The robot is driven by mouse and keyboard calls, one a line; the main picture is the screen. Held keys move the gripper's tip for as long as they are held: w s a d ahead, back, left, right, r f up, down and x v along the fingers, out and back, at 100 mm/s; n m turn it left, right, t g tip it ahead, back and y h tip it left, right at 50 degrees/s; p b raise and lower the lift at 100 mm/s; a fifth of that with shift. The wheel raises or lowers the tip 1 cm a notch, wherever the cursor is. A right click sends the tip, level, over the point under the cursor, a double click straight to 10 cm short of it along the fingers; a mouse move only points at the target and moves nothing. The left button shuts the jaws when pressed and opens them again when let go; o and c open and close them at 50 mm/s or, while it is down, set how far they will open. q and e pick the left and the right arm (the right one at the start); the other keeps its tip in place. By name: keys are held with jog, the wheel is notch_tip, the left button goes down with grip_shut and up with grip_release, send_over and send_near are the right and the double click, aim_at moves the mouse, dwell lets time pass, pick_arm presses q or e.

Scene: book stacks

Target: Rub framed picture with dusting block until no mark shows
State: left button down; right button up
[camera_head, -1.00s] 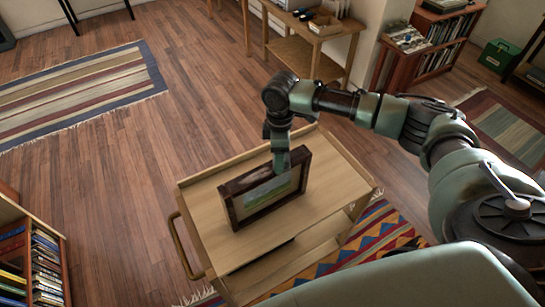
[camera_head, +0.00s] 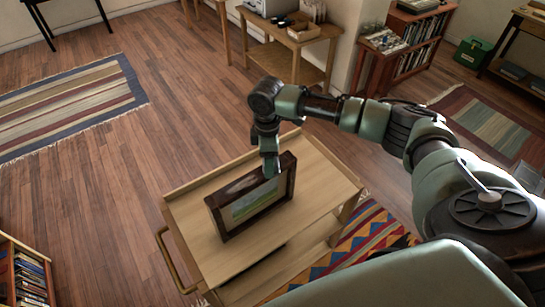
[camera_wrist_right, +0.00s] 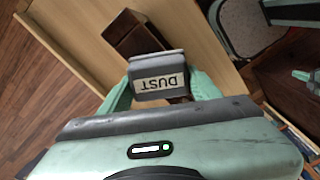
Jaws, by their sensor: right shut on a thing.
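The framed picture (camera_head: 258,203), a green landscape in a dark wooden frame, stands upright on the top of a wooden cart. A greyish patch shows in the upper left of its image. My right gripper (camera_head: 270,168) is at the frame's upper edge, right of its middle. In the right wrist view it is shut on the grey dusting block (camera_wrist_right: 158,80), which carries a DUST label. The dark frame (camera_wrist_right: 135,35) lies just beyond the block there. Whether the block touches the picture is hidden. My left gripper is not in view.
The wooden cart (camera_head: 190,208) has a bare top around the picture and a handle on its left side. A patterned rug (camera_head: 368,238) lies under it at right. A wooden table (camera_head: 292,50) and bookshelf (camera_head: 415,45) stand behind. Open floor is at left.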

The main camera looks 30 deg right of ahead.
aim_at(225, 193)
jog(key=shift+s+a+f, duration=0.1)
jog(key=shift+s+a, duration=0.1)
jog(key=shift+a, duration=1.5)
jog(key=shift+s+a, duration=0.15)
jog(key=shift+a, duration=4.05)
jog(key=shift+s+a, duration=0.15)
jog(key=shift+a, duration=0.7)
jog(key=shift+s+a, duration=0.1)
jog(key=shift+a, duration=0.7)
jog(key=shift+d+r, duration=0.1)
jog(key=shift+r, duration=2.9)
notch_tip(225, 193, up, 3)
jog(key=shift+r, duration=0.1)
